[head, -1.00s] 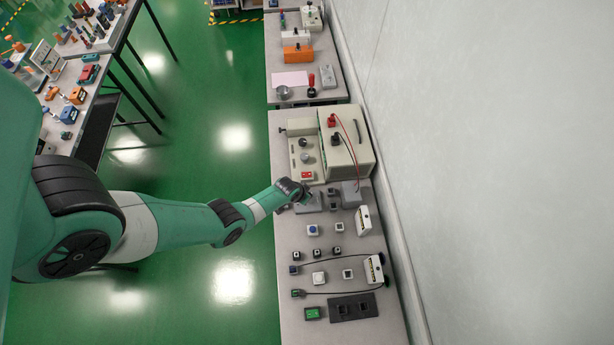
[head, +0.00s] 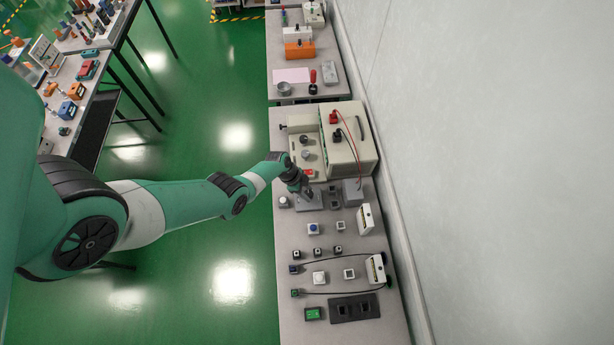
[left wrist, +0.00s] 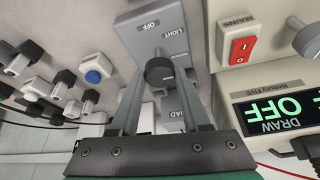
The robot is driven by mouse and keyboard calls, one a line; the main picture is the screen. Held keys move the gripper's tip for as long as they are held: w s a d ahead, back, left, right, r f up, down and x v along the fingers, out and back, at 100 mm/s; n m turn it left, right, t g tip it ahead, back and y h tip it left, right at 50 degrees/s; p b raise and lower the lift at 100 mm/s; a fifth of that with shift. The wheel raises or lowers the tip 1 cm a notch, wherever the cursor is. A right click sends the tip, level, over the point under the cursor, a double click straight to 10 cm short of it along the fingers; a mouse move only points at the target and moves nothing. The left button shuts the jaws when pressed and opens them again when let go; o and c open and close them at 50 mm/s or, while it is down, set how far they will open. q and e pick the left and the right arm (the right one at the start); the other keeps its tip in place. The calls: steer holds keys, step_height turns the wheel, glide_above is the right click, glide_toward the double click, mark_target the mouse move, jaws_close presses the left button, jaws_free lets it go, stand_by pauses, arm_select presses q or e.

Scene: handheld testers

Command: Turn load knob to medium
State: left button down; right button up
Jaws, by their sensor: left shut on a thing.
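The load knob (left wrist: 160,72) is a dark round knob on a grey load box (left wrist: 140,38), marked OFF, LIGHT and LOAD in the left wrist view. A further marking beside the knob is too small to read. My left gripper (left wrist: 160,80) is shut on the knob, one finger on each side. The knob's pointer direction cannot be made out. In the head view, my left gripper (head: 305,192) is over the load box (head: 309,205) and hides its knob. My right gripper is not in view.
A beige tester (head: 353,150) with red and black leads stands behind the load box. Its display (left wrist: 273,112) reads DRAW OFF, near a red mains switch (left wrist: 241,50). A blue button box (head: 313,229) and several small switches are nearer. The wall is at the right.

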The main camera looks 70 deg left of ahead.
arm_select(q)
steer(key=m, duration=0.2)
steer(key=shift+a+f+m+g+h+b, duration=0.1)
steer(key=shift+a+m+g+h+b, duration=0.05)
steer(key=shift+m+g+h+b, duration=0.2)
steer(key=shift+w+m+g+h+b, duration=0.1)
steer(key=shift+m+g+h+b, duration=0.25)
steer(key=shift+m+b, duration=0.8)
steer(key=shift+m, duration=0.3)
steer(key=shift+c, duration=1.9)
jaws_free()
